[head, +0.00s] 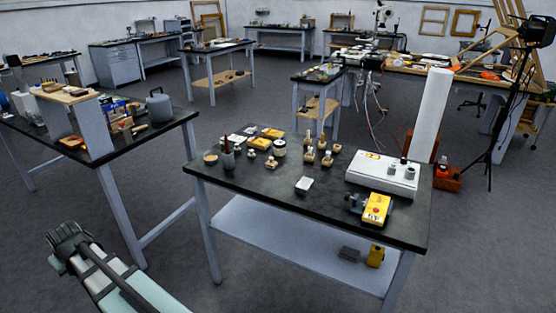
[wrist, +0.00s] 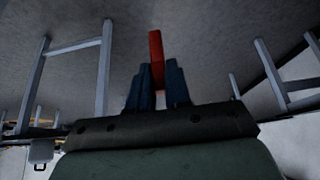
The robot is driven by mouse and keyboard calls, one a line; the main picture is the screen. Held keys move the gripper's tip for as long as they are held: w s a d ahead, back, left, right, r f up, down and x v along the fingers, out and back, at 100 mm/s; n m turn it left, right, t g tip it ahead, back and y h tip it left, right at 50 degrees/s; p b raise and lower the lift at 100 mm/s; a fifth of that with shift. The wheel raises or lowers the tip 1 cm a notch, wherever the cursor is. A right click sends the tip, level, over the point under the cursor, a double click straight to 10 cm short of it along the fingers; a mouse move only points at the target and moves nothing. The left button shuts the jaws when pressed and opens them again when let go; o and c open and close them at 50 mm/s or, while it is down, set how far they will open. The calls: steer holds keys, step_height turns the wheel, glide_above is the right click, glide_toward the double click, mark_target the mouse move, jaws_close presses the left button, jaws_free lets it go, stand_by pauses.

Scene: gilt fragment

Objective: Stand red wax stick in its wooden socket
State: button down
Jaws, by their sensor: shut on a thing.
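In the wrist view my gripper (wrist: 155,72) is shut on a red stick (wrist: 155,45), which I take to be the wax stick. I cannot tell which is the stick's socket. The fingers and held stick cannot be made out in the head view.
A dark cup (head: 228,160) with a red-topped item stands on the near table (head: 235,185). A white box (head: 382,175) and yellow device (head: 376,208) are at its right. Another cluttered table (head: 165,133) stands left.

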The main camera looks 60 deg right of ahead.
steer(key=w+d+r, duration=0.3)
steer(key=d, duration=0.8)
steer(key=w+d+r, duration=0.2)
steer(key=w+d, duration=0.1)
steer(key=d, duration=0.8)
steer(key=w+d+r, duration=0.2)
steer(key=d+r, duration=0.1)
steer(key=d, duration=0.8)
steer(key=s+d+r, duration=0.2)
steer(key=d, duration=0.7)
steer(key=s+d+r, duration=0.2)
steer(key=d, duration=0.7)
steer(key=s+d+r, duration=0.2)
steer(key=d, duration=0.7)
steer(key=s+d+r, duration=0.3)
steer(key=s+d, duration=2.9)
steer(key=d, duration=0.2)
steer(key=s+d, duration=0.3)
steer(key=s, duration=0.5)
steer(key=s+d, duration=0.4)
steer(key=s, duration=0.4)
step_height(320, 180, down, 9)
steer(key=shift+w+f, duration=0.1)
steer(key=shift+f, duration=0.1)
